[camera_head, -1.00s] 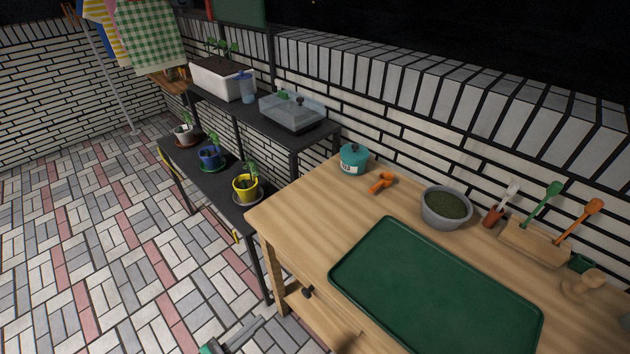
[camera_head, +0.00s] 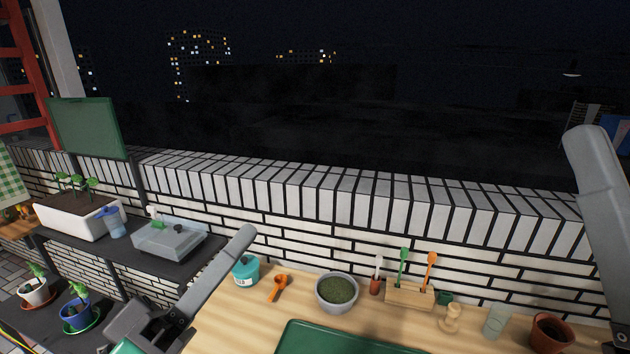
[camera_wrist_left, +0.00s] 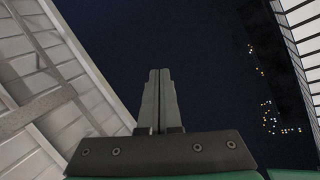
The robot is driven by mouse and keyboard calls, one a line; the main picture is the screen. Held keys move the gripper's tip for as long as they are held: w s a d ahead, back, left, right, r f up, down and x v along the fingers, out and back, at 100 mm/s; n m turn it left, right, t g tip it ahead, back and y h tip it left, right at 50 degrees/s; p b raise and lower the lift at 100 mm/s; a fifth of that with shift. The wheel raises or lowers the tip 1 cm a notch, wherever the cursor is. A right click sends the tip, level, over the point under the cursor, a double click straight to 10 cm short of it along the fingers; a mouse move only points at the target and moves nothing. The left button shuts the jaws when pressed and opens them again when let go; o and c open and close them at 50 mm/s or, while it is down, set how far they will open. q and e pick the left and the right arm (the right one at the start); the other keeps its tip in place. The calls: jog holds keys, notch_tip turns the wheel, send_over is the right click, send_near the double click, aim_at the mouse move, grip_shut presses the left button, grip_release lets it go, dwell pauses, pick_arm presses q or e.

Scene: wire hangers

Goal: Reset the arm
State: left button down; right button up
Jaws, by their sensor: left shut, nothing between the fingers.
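My left gripper (camera_head: 135,320) is at the lower left of the head view, partly cut off by the bottom edge, beside the left end of the wooden workbench. In the left wrist view its two grey fingers (camera_wrist_left: 160,75) are pressed together with nothing between them. They point up towards the dark sky. A grey link of my left arm rises beside the bench. A grey link of my right arm shows at the right edge of the head view, but my right gripper is out of view.
The wooden bench (camera_head: 225,315) holds a green tray (camera_head: 340,338), a teal pot (camera_head: 246,270), an orange tool (camera_head: 278,287), a grey bowl (camera_head: 337,291), a tool rack (camera_head: 410,292) and a terracotta pot (camera_head: 552,331). Left of it stands a dark shelf with plants. A white brick wall (camera_head: 300,232) runs behind.

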pick_arm(q)
jog(key=s+a+r+m+t+y, duration=0.4)
jog(key=s+a+r+t+y, duration=0.55)
jog(key=r+y, duration=0.3)
notch_tip(320, 180, up, 39)
jog(key=h+p, duration=0.1)
jog(key=p, duration=3.7)
jog(key=shift+w+m+g, duration=0.25)
jog(key=shift+m+g, duration=0.05)
jog(key=shift+g, duration=0.05)
jog(key=shift+f+h, duration=0.2)
jog(key=shift+h, duration=0.05)
